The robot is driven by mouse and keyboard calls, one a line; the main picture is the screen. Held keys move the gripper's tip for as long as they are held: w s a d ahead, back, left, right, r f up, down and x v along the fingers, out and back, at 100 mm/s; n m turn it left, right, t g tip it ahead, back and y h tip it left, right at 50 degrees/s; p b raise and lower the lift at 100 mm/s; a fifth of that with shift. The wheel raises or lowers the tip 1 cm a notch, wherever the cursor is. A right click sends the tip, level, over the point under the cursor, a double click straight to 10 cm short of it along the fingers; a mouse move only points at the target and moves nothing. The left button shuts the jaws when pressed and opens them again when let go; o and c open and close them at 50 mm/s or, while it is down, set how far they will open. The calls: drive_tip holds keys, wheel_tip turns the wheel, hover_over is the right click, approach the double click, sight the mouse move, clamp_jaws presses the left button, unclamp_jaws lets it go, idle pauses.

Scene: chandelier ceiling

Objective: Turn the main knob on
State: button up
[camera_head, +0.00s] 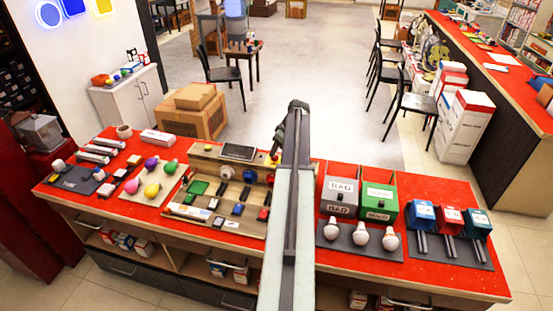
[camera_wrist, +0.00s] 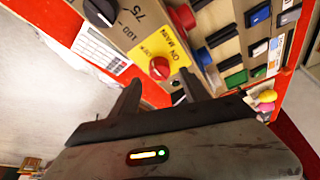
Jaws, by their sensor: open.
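The main knob (camera_wrist: 159,68) is a round red knob on a yellow plate (camera_wrist: 172,42) marked ON, MAIN and OFF, in the wrist view. My gripper (camera_wrist: 160,88) is open and empty, its two dark fingers pointing at the plate. The knob shows between the fingertips, just beyond them; I see no clear contact. Which mark the knob points at is too small to tell. In the head view, the beige control panel (camera_head: 205,218) lies on the red counter, and my arm covers its right part.
A black dial (camera_wrist: 100,12) with numbers and a larger red button (camera_wrist: 183,17) flank the yellow plate. Several coloured switches line the panel. Grey and green boxes (camera_head: 378,200) with bulbs before them stand right of my arm in the head view.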

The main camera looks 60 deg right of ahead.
drive_tip(key=b+x, duration=0.2)
drive_tip(key=x, duration=0.1)
drive_tip(key=shift+w+f, duration=0.1)
drive_tip(key=shift+f, duration=0.15)
drive_tip(key=shift+r, duration=0.1)
clamp_jaws()
drive_tip(key=shift+d, duration=0.1)
